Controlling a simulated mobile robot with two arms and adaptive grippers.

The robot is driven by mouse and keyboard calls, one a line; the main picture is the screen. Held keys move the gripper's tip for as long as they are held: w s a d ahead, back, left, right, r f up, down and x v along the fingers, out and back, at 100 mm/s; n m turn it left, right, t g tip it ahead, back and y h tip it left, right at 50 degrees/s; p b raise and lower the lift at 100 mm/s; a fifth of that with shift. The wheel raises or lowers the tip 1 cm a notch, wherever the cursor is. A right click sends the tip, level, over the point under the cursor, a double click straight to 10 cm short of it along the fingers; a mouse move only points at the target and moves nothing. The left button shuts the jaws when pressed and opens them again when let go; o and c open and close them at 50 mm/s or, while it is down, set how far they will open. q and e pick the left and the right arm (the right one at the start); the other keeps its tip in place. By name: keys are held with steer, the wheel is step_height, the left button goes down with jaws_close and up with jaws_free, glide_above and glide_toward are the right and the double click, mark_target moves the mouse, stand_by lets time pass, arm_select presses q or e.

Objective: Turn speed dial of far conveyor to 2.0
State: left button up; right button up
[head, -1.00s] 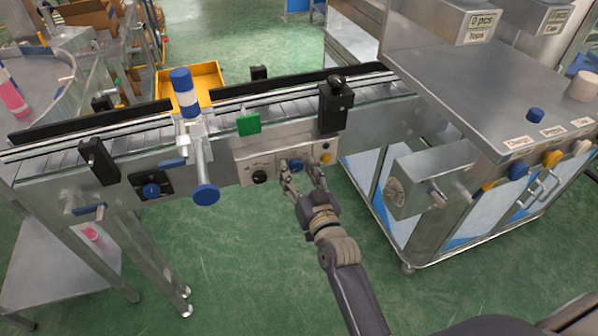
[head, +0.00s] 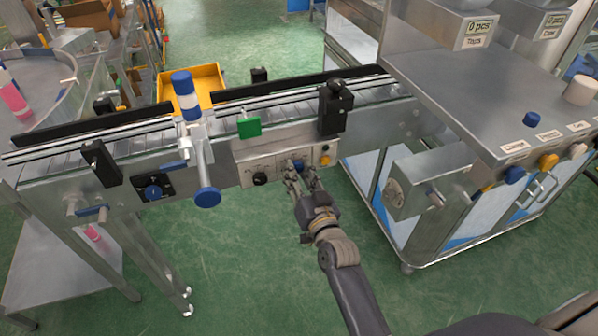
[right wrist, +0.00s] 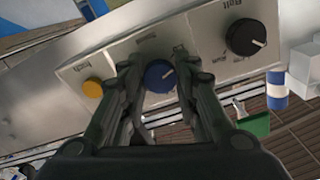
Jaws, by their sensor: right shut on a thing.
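The conveyor's control panel (head: 243,174) carries a blue dial (head: 298,164), a black dial (head: 260,179) and a yellow button (head: 325,160). My right gripper (head: 300,171) reaches up to the panel and is shut on the blue dial. In the right wrist view, the blue dial (right wrist: 159,76) sits between the two fingers, and its pale pointer mark shows. The black dial (right wrist: 245,38) is free, with its own pale mark; the small lettering around both dials is too blurred to read surely. My left gripper is not in view.
A black block (head: 334,108) is mounted above the panel. A steel cabinet (head: 470,100) stands close on the right. The green floor in front is clear.

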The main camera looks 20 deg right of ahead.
steer(key=m+p, duration=0.1)
steer(key=m, duration=0.3)
steer(key=shift+r+m+p, duration=0.1)
steer(key=shift+m+p, duration=0.2)
steer(key=shift+p, duration=0.1)
steer(key=m+p, duration=0.1)
steer(key=m, duration=0.4)
steer(key=shift+a, duration=0.1)
steer(key=shift+m, duration=0.3)
steer(key=o, duration=1.1)
steer(key=shift+c, duration=0.2)
steer(key=s, duration=1.2)
steer(key=shift+d, duration=0.25)
